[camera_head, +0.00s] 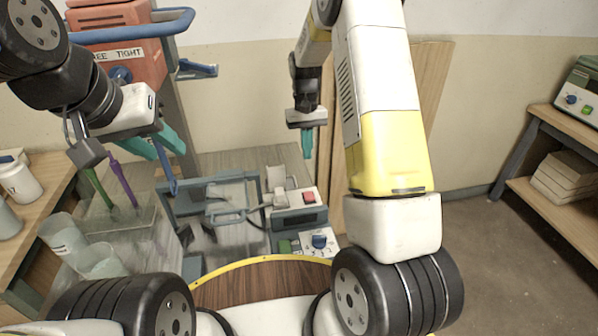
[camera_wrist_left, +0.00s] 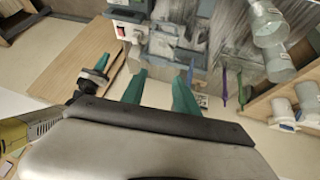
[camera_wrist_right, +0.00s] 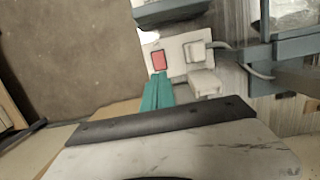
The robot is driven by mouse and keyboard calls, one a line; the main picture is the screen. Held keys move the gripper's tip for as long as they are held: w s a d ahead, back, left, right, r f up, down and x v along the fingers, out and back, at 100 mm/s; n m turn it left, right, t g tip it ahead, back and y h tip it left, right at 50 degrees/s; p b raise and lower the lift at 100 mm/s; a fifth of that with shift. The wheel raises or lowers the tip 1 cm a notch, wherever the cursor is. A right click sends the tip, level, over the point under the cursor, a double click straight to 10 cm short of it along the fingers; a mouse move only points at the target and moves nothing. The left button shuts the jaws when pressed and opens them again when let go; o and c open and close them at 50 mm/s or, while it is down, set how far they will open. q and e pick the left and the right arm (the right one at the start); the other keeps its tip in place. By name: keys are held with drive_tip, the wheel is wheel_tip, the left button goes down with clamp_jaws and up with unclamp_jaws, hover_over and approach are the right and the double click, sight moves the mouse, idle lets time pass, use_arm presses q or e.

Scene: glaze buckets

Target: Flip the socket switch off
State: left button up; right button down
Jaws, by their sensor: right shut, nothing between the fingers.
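The socket is a pale box (camera_head: 300,200) on the grey worktop, with a red rocker switch (camera_head: 309,197) on its face and a grey plug with a cable beside the switch. The red switch also shows in the left wrist view (camera_wrist_left: 120,31) and in the right wrist view (camera_wrist_right: 159,61). My right gripper (camera_head: 307,146) is shut and empty, pointing down above the socket. In the right wrist view its teal fingertips (camera_wrist_right: 158,80) appear just below the red switch; contact cannot be told. My left gripper (camera_head: 168,154) is open and empty, over the left of the worktop.
A device with a blue knob (camera_head: 319,241) stands in front of the socket. A grey-framed clear box (camera_head: 212,210) is left of it. Clear cups (camera_head: 62,236) and green and purple sticks (camera_head: 122,182) stand further left. Wooden boards (camera_head: 425,110) lean against the wall behind.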

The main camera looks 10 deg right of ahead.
sight(308, 197)
drive_tip(key=f, duration=0.4)
drive_tip(key=s+f, duration=0.1)
drive_tip(key=f, duration=0.4)
drive_tip(key=s+f, duration=0.1)
drive_tip(key=f, duration=0.3)
drive_tip(key=shift+s+f, duration=0.25)
drive_tip(key=shift+f, duration=0.15)
